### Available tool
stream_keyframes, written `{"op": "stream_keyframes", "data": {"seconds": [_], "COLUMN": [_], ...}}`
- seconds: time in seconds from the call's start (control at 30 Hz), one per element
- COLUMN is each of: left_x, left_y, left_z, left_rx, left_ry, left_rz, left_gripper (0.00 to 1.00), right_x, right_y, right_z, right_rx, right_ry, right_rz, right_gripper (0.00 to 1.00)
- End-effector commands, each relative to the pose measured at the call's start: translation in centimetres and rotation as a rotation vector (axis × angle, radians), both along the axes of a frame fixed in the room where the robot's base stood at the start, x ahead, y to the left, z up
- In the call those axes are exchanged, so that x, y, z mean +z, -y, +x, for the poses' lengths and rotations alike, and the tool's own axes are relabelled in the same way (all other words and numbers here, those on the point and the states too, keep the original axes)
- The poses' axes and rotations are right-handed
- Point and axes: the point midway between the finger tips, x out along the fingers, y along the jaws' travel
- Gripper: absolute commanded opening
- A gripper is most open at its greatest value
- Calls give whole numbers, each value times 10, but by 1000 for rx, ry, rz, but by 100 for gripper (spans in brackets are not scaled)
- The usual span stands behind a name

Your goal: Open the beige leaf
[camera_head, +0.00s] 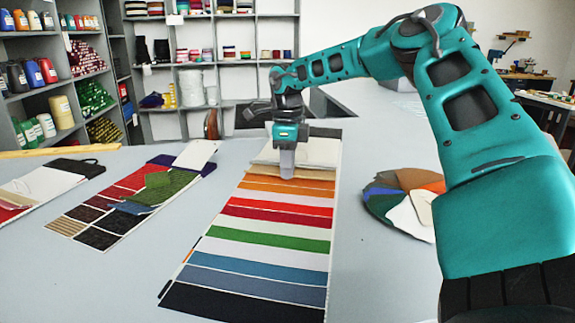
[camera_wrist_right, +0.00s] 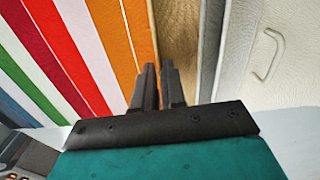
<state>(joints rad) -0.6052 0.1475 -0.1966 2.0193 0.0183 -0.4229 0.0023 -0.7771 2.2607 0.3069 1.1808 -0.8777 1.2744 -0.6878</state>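A long fan of overlapping coloured leaves lies on the grey counter, black at the near end, then blues, green, red and orange (camera_head: 285,187). Beyond the orange, a tan-beige leaf (camera_wrist_right: 178,38) shows as a narrow strip in the right wrist view, beside pale leaves. My right gripper (camera_head: 287,172) points down over the far end of the fan. In the right wrist view its fingertips (camera_wrist_right: 159,70) are close together at the border of orange and tan-beige. I see no leaf clearly between them, and contact is hard to tell. My left gripper is out of view.
A second swatch card (camera_head: 112,212) with red, green and dark patches lies to the left, with another book (camera_head: 40,185) beyond it. A round fan of swatches (camera_head: 405,200) lies to the right, near my right arm. Bare counter lies between them.

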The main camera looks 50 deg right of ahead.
Motion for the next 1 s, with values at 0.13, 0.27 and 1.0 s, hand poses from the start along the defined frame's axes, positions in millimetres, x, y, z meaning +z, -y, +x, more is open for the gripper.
{"op": "stream_keyframes", "data": {"seconds": [0.13,0.27,1.0], "left_x": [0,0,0], "left_y": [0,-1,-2], "left_z": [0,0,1], "left_rx": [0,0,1], "left_ry": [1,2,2], "left_rz": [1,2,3], "left_gripper": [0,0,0], "right_x": [0,0,0], "right_y": [0,0,0], "right_z": [0,0,0], "right_rx": [0,1,6], "right_ry": [0,0,-1], "right_rz": [0,0,-1], "right_gripper": [0,0,0]}}
